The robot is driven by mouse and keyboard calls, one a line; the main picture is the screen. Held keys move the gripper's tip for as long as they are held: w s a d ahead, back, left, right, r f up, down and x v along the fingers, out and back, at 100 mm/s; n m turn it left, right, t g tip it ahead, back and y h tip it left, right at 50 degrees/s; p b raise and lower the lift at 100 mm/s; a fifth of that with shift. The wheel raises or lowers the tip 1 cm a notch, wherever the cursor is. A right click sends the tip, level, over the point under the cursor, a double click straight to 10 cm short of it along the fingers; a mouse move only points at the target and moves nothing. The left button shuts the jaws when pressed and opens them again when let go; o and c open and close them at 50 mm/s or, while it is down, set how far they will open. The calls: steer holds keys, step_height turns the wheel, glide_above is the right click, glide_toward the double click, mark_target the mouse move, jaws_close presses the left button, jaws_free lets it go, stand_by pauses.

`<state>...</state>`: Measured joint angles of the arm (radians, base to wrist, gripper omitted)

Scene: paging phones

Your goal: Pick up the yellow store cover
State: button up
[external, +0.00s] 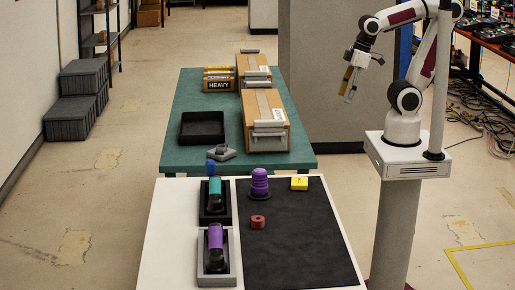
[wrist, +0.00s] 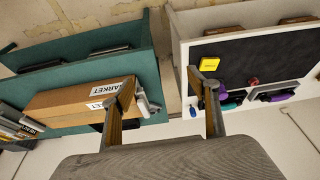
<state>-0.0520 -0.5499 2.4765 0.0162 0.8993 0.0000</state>
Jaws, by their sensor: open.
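The yellow store cover (external: 299,183) is a small yellow block lying on the black mat (external: 300,240) near its far right corner. In the wrist view the yellow cover (wrist: 209,62) lies on the dark mat just above the right fingertip. My gripper (external: 350,84) is raised high at the right, above and well apart from the tables. In the wrist view my gripper (wrist: 160,90) has its two fingers spread wide with nothing between them.
On the mat stand a purple stacked piece (external: 260,183) and a red ring-like piece (external: 258,222). Two trays (external: 231,271) hold teal and purple handsets at left. The green table (external: 185,100) behind carries cardboard boxes (external: 264,110) and an empty black tray (external: 201,128).

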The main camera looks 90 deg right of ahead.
steer(key=w+a+f+m+g+y, duration=0.1)
steer(key=w+a+f+m+g, duration=0.15)
steer(key=w+a+f, duration=0.35)
steer(key=m+g+y, duration=0.2)
steer(key=m+y, duration=0.1)
steer(key=m, duration=0.9)
glide_above(300, 179)
steer(key=s+d, duration=0.2)
steer(key=s, duration=0.2)
steer(key=shift+t, duration=0.25)
steer(key=f, duration=1.1)
steer(key=shift+w+d+f, duration=0.15)
steer(key=shift+d+f, duration=0.05)
steer(key=w+m, duration=0.2)
steer(key=w+a+m+t, duration=0.1)
steer(key=m, duration=0.1)
steer(key=shift+a+r, duration=0.1)
steer(key=shift+r, duration=0.3)
steer(key=shift+w+m, duration=0.3)
steer(key=shift+m, duration=0.65)
steer(key=shift+x, duration=1.3)
steer(key=shift+f, duration=0.15)
